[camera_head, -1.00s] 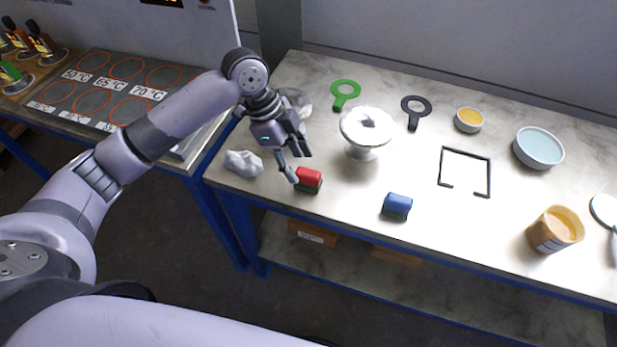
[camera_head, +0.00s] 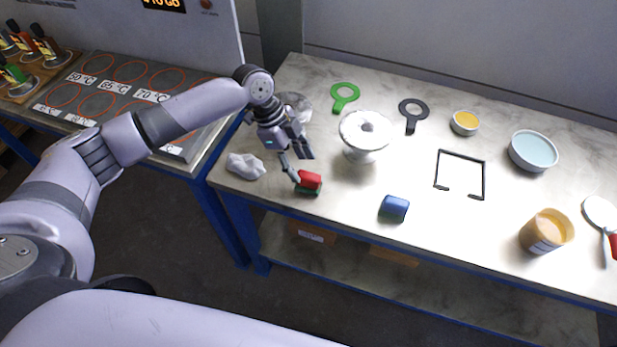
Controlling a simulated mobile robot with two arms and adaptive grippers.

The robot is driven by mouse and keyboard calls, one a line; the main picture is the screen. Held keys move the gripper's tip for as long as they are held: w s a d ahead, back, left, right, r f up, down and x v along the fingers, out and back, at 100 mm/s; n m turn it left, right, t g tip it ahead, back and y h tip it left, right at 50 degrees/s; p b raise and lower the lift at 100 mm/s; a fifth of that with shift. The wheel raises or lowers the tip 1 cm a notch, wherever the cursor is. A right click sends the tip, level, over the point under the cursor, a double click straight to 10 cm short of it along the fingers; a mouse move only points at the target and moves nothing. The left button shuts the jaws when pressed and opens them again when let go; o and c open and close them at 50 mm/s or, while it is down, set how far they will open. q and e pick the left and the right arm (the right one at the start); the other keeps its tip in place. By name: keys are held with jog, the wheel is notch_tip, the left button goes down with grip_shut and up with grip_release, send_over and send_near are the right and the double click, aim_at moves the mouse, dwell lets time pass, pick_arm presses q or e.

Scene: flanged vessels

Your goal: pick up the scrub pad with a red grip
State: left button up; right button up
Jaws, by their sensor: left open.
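The scrub pad with a red grip (camera_head: 310,180) lies near the front edge of the marble-topped table, left of its middle. Its grip is red and its base is dark green. My left gripper (camera_head: 301,167) is open above and just behind the pad. One finger reaches down beside the pad's left end, and the other finger is behind it. I cannot tell whether a finger touches the pad. My right gripper does not show.
A crumpled white cloth (camera_head: 245,166) lies left of the pad. A white flanged vessel (camera_head: 365,134) stands close behind on the right. A blue-gripped pad (camera_head: 394,208) lies to the right.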

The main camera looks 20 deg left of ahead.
aim_at(309, 175)
pick_arm(q)
jog(key=p+x, duration=0.2)
jog(key=x, duration=0.3)
jog(key=shift+w+d+f, duration=0.15)
jog(key=shift+d, duration=0.05)
jog(key=shift+f, duration=0.2)
jog(key=shift+c, duration=0.5)
jog(key=c, duration=1)
jog(key=shift+r, duration=0.1)
jog(key=shift+r, duration=0.5)
notch_tip(309, 175, up, 19)
jog(key=b, duration=0.3)
jog(key=shift+b, duration=0.4)
